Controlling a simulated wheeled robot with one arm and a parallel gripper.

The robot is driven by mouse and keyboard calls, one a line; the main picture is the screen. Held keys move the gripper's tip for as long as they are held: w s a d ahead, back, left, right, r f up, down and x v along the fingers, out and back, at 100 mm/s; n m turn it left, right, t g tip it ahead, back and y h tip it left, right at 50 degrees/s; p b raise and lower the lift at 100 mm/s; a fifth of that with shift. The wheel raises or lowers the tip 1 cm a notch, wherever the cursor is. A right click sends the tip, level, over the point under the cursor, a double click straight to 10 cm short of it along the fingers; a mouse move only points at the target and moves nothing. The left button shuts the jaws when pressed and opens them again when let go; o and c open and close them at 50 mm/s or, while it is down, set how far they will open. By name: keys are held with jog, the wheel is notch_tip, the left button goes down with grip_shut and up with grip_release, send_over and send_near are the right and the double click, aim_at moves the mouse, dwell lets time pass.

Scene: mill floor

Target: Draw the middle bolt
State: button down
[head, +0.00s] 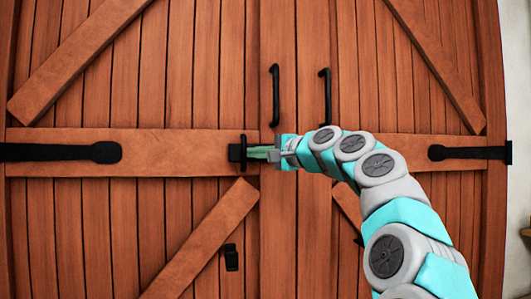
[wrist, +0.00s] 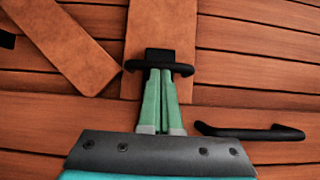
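The middle bolt (head: 235,152) is a small black fitting on the brown cross rail, just left of where the two door leaves meet. In the wrist view its black bar (wrist: 184,68) lies across the fingertips, with a dark block (wrist: 160,54) behind it. My gripper (head: 256,153) reaches in from the right, its green fingers level with the bolt. In the wrist view the fingers (wrist: 160,74) are close together, their tips at the middle of the bar. They look shut on the bolt; the bar partly hides the contact.
Two black pull handles (head: 275,95) (head: 327,95) stand upright above the gripper. A smaller black fitting (head: 231,257) sits below on the left leaf. Black strap hinges (head: 60,152) (head: 470,152) lie on both outer sides. Diagonal braces cross the planks.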

jog(key=shift+s+a+f+p, duration=0.1)
jog(key=shift+s+a+p, duration=0.1)
jog(key=shift+a, duration=0.45)
jog(key=shift+s+a+p, duration=0.1)
jog(key=shift+s+a, duration=0.05)
jog(key=shift+a, duration=0.45)
jog(key=shift+d, duration=0.1)
jog(key=w+d+v, duration=0.1)
jog(key=w+v, duration=0.1)
jog(key=v, duration=1)
jog(key=shift+s+d, duration=0.2)
jog(key=shift+d, duration=0.4)
